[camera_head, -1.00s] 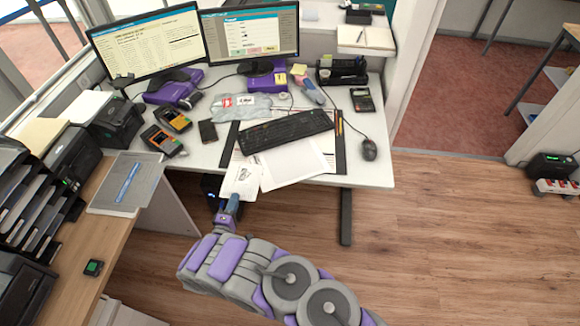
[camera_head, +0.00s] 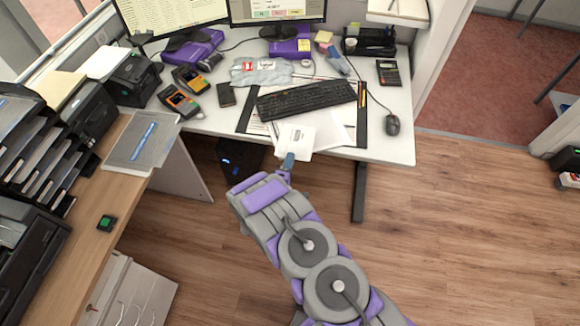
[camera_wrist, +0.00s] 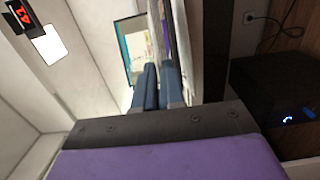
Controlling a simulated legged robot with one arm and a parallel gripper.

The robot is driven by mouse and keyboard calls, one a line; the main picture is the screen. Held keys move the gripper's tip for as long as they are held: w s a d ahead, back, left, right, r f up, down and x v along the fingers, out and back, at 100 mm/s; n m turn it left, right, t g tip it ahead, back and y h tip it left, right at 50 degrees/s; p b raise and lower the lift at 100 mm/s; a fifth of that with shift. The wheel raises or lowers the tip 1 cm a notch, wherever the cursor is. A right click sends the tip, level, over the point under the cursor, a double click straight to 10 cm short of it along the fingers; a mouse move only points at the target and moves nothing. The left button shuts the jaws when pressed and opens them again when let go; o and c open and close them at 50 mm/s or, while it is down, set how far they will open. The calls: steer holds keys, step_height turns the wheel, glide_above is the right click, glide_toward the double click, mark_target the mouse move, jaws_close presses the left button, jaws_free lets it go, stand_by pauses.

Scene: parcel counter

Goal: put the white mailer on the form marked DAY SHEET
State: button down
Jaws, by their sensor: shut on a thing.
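The white mailer (camera_head: 296,138) has small dark print on its face. My gripper (camera_head: 288,158) is shut on its near edge and holds it at the front edge of the desk. In the head view the mailer overlaps white paper (camera_head: 330,132) on the desk mat; I cannot tell whether they touch. In the wrist view my gripper's blue fingers (camera_wrist: 158,80) are close together, with a pale sheet-like thing beside them. No lettering DAY SHEET is readable, so I cannot tell which paper is that form.
A keyboard (camera_head: 305,99), a mouse (camera_head: 393,125) and a calculator (camera_head: 388,72) lie on the desk. Handheld devices (camera_head: 180,100) stand at its left. A grey panel with a blue strip (camera_head: 142,145) lies on the wooden counter. Open floor lies to the right.

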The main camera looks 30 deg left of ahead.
steer(key=f, duration=0.1)
steer(key=f+b, duration=0.1)
steer(key=f, duration=0.1)
steer(key=shift+d+f, duration=0.1)
steer(key=shift+d, duration=0.25)
steer(key=c, duration=1.3)
jaws_free()
steer(key=shift+a+f, duration=0.25)
steer(key=shift+a, duration=0.45)
steer(key=shift+c, duration=0.2)
steer(key=shift+o, duration=0.5)
steer(key=shift+d, duration=0.1)
steer(key=s+d+p, duration=0.2)
steer(key=s, duration=1)
steer(key=shift+d+r+p, duration=0.25)
steer(key=shift+d+p, duration=0.1)
steer(key=shift+d, duration=0.05)
